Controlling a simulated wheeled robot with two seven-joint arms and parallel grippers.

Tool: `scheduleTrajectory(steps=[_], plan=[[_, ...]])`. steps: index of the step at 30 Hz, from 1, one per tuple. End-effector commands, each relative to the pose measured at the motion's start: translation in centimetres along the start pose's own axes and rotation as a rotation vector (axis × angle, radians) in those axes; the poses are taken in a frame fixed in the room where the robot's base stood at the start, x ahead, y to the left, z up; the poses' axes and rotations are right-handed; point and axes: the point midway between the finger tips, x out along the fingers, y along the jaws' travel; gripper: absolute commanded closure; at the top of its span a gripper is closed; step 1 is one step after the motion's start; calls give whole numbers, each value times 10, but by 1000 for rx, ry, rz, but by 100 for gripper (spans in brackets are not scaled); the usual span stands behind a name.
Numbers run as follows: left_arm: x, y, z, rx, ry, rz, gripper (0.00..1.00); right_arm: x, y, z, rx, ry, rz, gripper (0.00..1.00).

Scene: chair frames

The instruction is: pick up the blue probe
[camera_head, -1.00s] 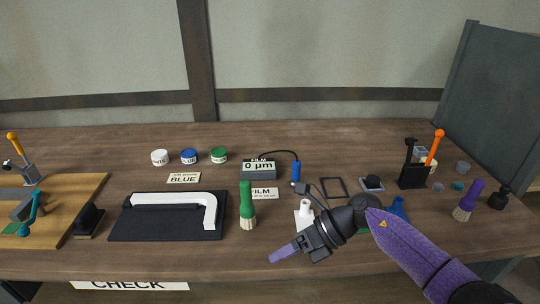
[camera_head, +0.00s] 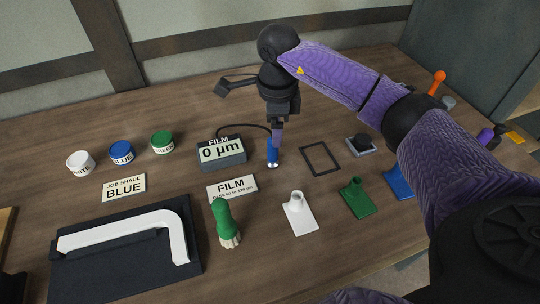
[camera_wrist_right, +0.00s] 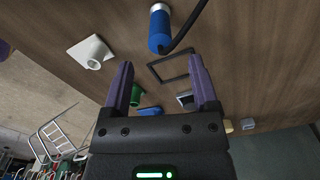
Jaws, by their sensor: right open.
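The blue probe (camera_head: 272,154) stands on the wooden table just right of the film gauge (camera_head: 221,152), with a black cable running from it to the gauge. In the right wrist view the blue probe (camera_wrist_right: 159,32) shows ahead of the fingertips, roughly centred between them and apart from them. My right gripper (camera_head: 278,138) is just above the probe in the head view, pointing down, and its fingers partly cover the probe's top. In the wrist view my right gripper (camera_wrist_right: 160,72) is open with nothing between its purple fingers. My left gripper is not seen.
A black square frame (camera_head: 320,158) lies right of the probe. A white stand (camera_head: 299,213), a green stand (camera_head: 357,197) and a green-handled brush (camera_head: 226,222) are nearer. A FILM card (camera_head: 231,188) lies in front of the gauge. Paint pots (camera_head: 121,152) stand at left.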

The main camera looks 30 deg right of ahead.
Motion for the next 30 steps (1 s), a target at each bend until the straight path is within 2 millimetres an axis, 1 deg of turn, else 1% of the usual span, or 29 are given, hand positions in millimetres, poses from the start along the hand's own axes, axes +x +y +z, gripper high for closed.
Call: scheduleTrajectory(steps=[6,7,9,13,14,15,20,21,23,24,30], plan=[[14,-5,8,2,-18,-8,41,43,0,6,1,0,4,24],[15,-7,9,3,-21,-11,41,47,0,6,1,0,4,24],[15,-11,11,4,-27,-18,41,50,0,6,1,-1,2,24],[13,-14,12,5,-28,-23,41,48,-1,6,1,-2,0,24],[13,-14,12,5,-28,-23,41,48,-1,6,1,-2,0,28],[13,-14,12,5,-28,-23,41,48,-1,6,1,-2,0,37],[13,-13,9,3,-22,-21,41,48,-1,6,1,-2,1,70],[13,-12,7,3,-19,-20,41,48,-1,6,1,-2,1,79],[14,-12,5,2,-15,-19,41,48,-1,6,1,-2,1,92],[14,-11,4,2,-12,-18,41,48,-1,6,1,-2,1,100],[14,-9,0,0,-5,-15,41,48,-1,6,1,-2,0,100]])
